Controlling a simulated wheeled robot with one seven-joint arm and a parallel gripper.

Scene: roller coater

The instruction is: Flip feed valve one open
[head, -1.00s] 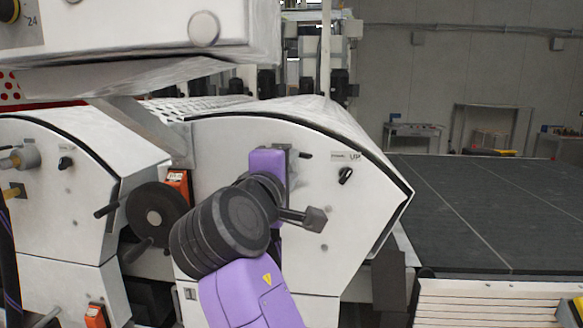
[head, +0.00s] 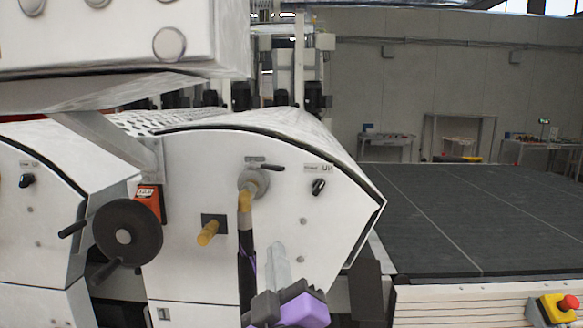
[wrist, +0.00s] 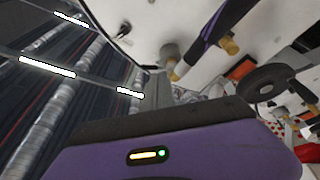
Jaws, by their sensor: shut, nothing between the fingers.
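A round grey valve fitting (head: 254,182) sits on the white end panel of the right machine unit. A short black lever (head: 270,167) lies nearly level above it, with its tip to the right. A yellow elbow (head: 245,201) and a black hose (head: 246,265) run down from the fitting. I cannot read a label naming it feed valve one. My gripper (head: 277,249) is below and slightly right of the fitting, fingers upward, shut and empty, apart from the lever. The fitting also shows, tilted, in the wrist view (wrist: 168,52), where I see no fingers.
A yellow stub (head: 208,233) projects from the panel on the left, with a black handwheel (head: 127,231) beyond it. A black selector knob (head: 318,187) is to the right. A dark conveyor bed (head: 460,220) extends right. A red emergency button (head: 568,302) is at lower right.

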